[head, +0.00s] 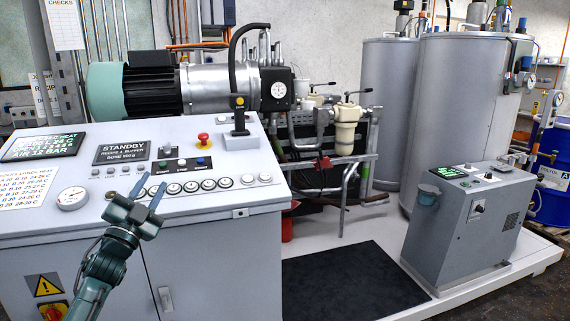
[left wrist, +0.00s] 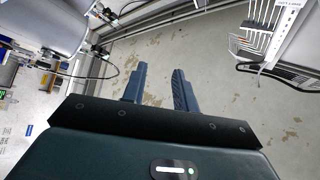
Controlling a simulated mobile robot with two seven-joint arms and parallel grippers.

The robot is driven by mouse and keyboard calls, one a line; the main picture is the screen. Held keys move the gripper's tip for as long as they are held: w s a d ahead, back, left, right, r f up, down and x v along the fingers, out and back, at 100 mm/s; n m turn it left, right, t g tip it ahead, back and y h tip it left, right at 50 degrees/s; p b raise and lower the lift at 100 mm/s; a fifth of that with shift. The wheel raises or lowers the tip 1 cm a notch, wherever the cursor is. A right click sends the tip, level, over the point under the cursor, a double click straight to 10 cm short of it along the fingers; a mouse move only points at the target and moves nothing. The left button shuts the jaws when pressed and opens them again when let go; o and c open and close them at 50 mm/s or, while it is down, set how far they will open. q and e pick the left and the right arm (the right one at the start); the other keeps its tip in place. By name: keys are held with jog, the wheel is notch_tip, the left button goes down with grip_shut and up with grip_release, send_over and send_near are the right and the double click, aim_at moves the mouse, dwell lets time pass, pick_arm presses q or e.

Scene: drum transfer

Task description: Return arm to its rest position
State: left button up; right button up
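My left gripper (head: 147,190) is in front of the grey control console (head: 210,240) in the head view, over its sloping panel near the round gauge. Its two blue fingers stand apart with nothing between them. In the left wrist view the gripper (left wrist: 158,80) also shows open and empty, with the worn floor and a wall behind the fingers. The left arm reaches up from the lower left of the head view. My right gripper is in neither view.
The console carries a red stop button (head: 203,140), a standby screen (head: 121,151) and a black lever (head: 238,110). A grey cabinet (head: 468,230) stands at the right. Large steel tanks (head: 450,110) stand behind it. A dark mat (head: 350,285) lies clear on the floor.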

pick_arm(q)
jog(key=w+a+f+n+g+y, duration=0.2)
jog(key=a+f+n+g+y, duration=0.4)
jog(key=f+n, duration=0.5)
jog(key=s+d+f+m+g+h, duration=0.1)
jog(key=s+d+f, duration=0.45)
jog(key=f, duration=0.35)
jog(key=s+d+f+m+g+h, duration=0.1)
jog(key=s+d+f+g, duration=0.1)
jog(key=s+d+f, duration=0.45)
jog(key=s+d+f+g, duration=0.1)
jog(key=s+d+f, duration=0.2)
jog(key=s, duration=0.6)
jog(key=s+d+f+g+h, duration=0.1)
jog(key=s+d+f, duration=0.2)
jog(key=s, duration=0.6)
jog(key=s+d+f+g+h, duration=0.1)
jog(key=s+d+f, duration=0.2)
jog(key=s, duration=0.6)
jog(key=shift+d+f+g, duration=0.3)
jog(key=shift+d+f, duration=0.05)
jog(key=shift+f, duration=0.3)
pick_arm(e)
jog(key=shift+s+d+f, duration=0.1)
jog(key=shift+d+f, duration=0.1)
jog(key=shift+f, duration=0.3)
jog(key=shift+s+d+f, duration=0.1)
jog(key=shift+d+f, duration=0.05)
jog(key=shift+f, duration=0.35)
